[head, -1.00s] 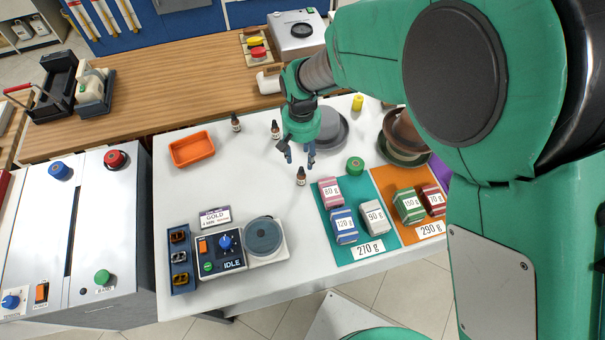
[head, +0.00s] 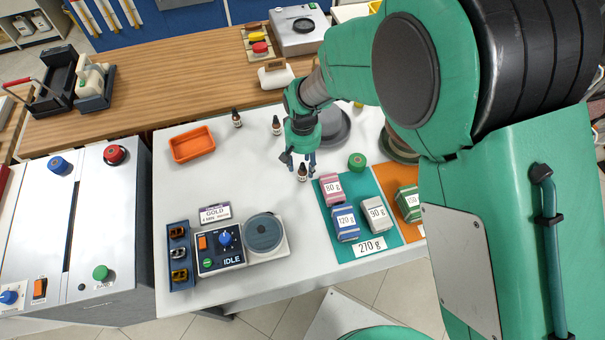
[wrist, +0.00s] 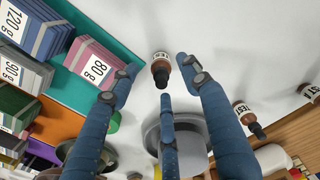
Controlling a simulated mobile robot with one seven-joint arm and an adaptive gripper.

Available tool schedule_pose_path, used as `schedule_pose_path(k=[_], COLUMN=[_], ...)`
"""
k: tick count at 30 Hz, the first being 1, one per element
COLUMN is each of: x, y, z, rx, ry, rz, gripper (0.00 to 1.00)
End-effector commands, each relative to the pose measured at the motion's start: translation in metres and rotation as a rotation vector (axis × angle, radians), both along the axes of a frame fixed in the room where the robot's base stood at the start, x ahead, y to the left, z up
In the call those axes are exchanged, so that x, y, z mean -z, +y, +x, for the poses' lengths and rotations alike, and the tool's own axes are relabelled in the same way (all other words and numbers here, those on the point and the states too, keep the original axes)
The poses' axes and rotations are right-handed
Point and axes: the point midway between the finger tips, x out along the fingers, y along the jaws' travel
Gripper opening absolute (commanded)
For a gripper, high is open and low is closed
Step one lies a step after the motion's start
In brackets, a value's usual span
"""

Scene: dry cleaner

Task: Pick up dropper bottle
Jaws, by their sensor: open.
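A small brown dropper bottle (head: 302,173) with a dark cap and white label stands on the white table, just left of the pink 80 g block. In the wrist view the same bottle (wrist: 160,72) shows between the spread blue fingers. My gripper (head: 303,165) is open and directly above and around the bottle's top; I cannot tell whether a finger touches it. Two like bottles stand farther back, one at the middle (head: 276,126) and one to its left (head: 237,119). In the wrist view those two (wrist: 248,118) lie to the right, with "TEST" on their labels.
A teal mat (head: 338,255) with labelled blocks lies right of the bottle. A green round object (head: 357,161) and a grey round dish (head: 338,127) are close behind. An orange tray (head: 192,145) stands at the back left. The table's middle left is clear.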

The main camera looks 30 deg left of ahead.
Motion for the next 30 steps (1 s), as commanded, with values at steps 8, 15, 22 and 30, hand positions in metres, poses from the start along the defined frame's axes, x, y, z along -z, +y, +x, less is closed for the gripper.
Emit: schedule_pose_path(k=[8,15,22,30], x=[0.012,0.012,0.028,0.058], y=[0.000,0.000,0.000,0.001], z=[0.000,0.000,0.000,0.000], rx=[0.000,0.000,0.000,0.000], ry=[-0.002,-0.001,0.001,0.001], rz=[0.001,0.001,-0.001,-0.001], gripper=[0.47,0.47,0.47,0.47])
